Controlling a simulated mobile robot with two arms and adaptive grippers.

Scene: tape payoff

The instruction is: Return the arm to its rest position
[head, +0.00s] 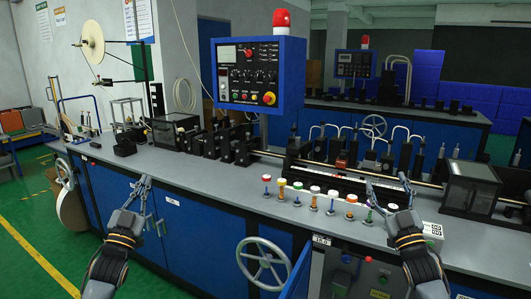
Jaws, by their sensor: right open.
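My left gripper (143,182) is raised in front of the machine's left part, near the bench's front edge. Its fingertips look close together, and I cannot tell whether they are fully shut. No object shows in it. My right gripper (386,181) is open, with its fingers spread, over the bench's front edge at the right. It sits just right of the row of coloured knobs, and nothing shows between its fingers. Both forearms reach up from the bottom of the view. The tape payoff reel (91,42), a pale disc, hangs at the upper left, well away from both grippers.
The long grey bench top (215,187) runs across the view. Several coloured knobs (315,190) stand near its front edge. A blue control panel (255,75) rises above. A handwheel (263,262) projects at the front. Green floor (30,225) lies open at the left.

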